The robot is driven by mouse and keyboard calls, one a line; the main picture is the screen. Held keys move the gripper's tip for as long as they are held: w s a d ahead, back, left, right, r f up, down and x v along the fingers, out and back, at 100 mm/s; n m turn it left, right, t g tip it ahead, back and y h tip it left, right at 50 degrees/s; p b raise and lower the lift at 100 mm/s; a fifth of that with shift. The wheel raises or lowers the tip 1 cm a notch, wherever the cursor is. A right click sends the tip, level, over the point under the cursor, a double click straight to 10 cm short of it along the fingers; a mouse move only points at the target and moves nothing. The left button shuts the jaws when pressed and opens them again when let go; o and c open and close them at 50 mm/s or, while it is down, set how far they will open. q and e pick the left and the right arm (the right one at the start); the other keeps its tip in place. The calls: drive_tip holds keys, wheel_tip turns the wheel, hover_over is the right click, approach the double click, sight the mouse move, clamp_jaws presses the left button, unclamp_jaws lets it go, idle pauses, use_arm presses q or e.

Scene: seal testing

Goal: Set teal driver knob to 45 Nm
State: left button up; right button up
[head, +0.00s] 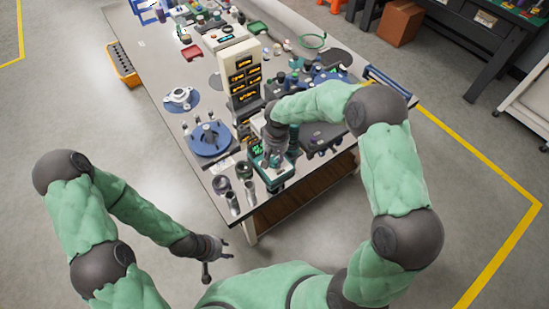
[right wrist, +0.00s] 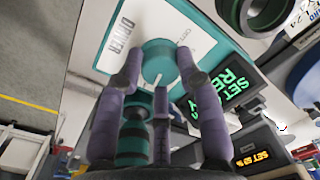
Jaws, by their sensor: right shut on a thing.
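The teal driver knob (right wrist: 158,60), a round teal cap with a pale pointer mark, sits on a white, teal-edged panel (right wrist: 118,38) lettered "DRIVER" in the right wrist view. My right gripper (right wrist: 158,70) is shut on the knob, a finger on either side. Beside it a green-lit display (right wrist: 232,88) shows "SET"; its number is not readable. In the head view my right gripper (head: 276,160) is over the teal-edged driver unit (head: 272,184) at the table's near corner, hiding the knob. My left gripper (head: 222,249) is open and empty, off the table's near edge.
A tall cream tower (head: 240,72) with amber displays stands behind the driver unit. A blue round fixture (head: 209,140) is to the left, with several metal cylinders in front. An amber display (right wrist: 262,152) reads "SET" in the right wrist view. Open floor lies around my left gripper.

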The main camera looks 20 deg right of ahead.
sight(276, 159)
idle(0.5)
drive_tip(key=o, duration=1.1)
drive_tip(key=shift+o, duration=0.2)
wheel_tip(276, 159, up, 12)
drive_tip(key=shift+d, duration=0.25)
